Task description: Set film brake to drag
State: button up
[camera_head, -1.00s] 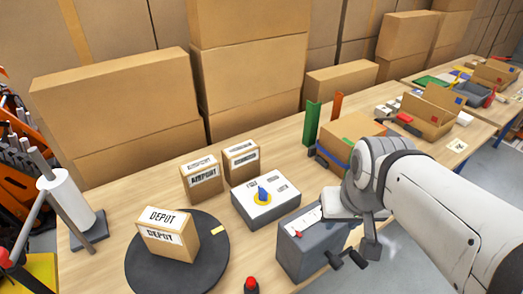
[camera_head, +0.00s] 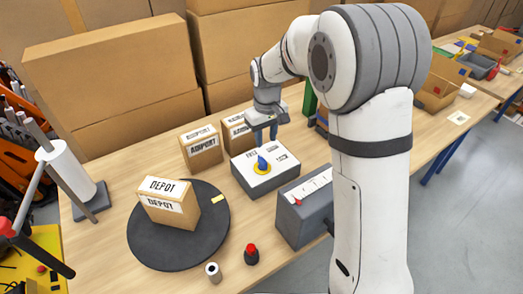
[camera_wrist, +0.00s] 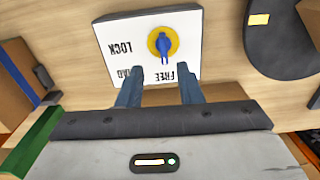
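The film brake appears to be the white-topped grey box (camera_head: 285,168) in the middle of the table, with a blue pointer knob (camera_head: 262,163) on a yellow disc. My gripper (camera_head: 266,132) is above the box, beside the knob. In the wrist view my gripper (camera_wrist: 160,88) has its fingers apart with nothing between them, short of the knob.
A dark turntable (camera_head: 150,250) holds a DEPOT carton (camera_head: 168,208) at left. Two small cartons (camera_head: 201,149) stand close behind the box. A grey unit with a scale (camera_head: 306,205) stands close in front, near my arm. A red-topped button (camera_head: 251,254) is near the front edge.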

aim_at(262, 158)
jog(key=shift+w+a+f, duration=0.4)
jog(key=shift+a+f, duration=0.1)
jog(key=shift+f, duration=0.3)
notch_tip(262, 158, down, 8)
jog(key=shift+r+p, duration=0.25)
jog(key=shift+p, duration=0.3)
jog(key=shift+c, duration=0.4)
grip_shut()
